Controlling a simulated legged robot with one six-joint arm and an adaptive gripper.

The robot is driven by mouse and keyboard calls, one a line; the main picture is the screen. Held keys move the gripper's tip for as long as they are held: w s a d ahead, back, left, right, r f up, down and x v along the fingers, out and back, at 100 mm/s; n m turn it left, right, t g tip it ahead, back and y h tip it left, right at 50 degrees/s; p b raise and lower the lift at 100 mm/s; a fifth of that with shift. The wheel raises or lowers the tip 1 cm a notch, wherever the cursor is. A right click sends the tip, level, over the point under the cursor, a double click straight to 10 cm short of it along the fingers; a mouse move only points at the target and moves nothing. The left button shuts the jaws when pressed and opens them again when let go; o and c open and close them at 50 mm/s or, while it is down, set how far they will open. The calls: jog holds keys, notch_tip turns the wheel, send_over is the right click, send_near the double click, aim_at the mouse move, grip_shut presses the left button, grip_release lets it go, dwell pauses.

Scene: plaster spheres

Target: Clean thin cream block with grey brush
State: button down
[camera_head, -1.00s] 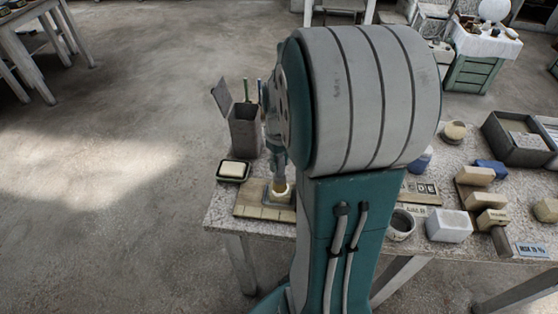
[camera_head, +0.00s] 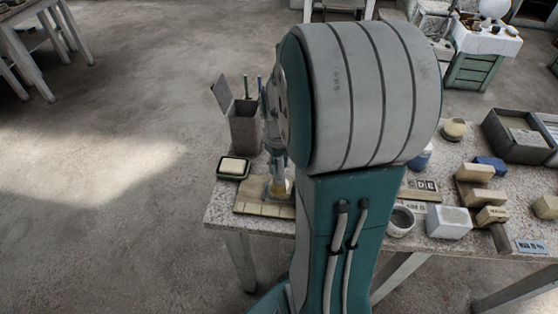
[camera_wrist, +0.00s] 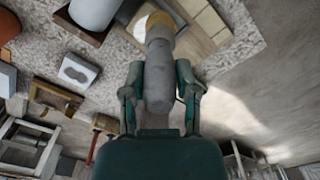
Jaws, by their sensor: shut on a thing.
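My gripper (camera_wrist: 160,92) is shut on the grey brush (camera_wrist: 158,70), with a finger on each side of its thick handle. The brush's yellowish tip (camera_wrist: 160,20) points away from my gripper, over or on a wooden board (camera_wrist: 188,8). In the head view the brush end (camera_head: 279,188) is low over the board (camera_head: 250,203), beside my large arm link; I cannot tell if it touches. A thin cream block (camera_head: 234,165) lies in a dark dish left of the brush; I cannot tell whether it is the task's block. My arm hides part of the table.
A grey open box (camera_head: 244,130) with upright sticks stands behind the dish. Right of my arm are a round pot (camera_head: 401,221), a white block (camera_head: 449,222), several cream blocks (camera_head: 475,172) and a dark tray (camera_head: 515,135). The floor left of the table is clear.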

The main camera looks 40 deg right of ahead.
jog(key=shift+s+a, duration=0.5)
jog(key=shift+a, duration=0.1)
jog(key=shift+d, duration=0.1)
jog(key=shift+w+d, duration=1.55)
jog(key=shift+d, duration=0.2)
jog(key=shift+s+a, duration=1.55)
jog(key=shift+a, duration=0.3)
jog(key=shift+w+d, duration=1.55)
jog(key=shift+d, duration=0.3)
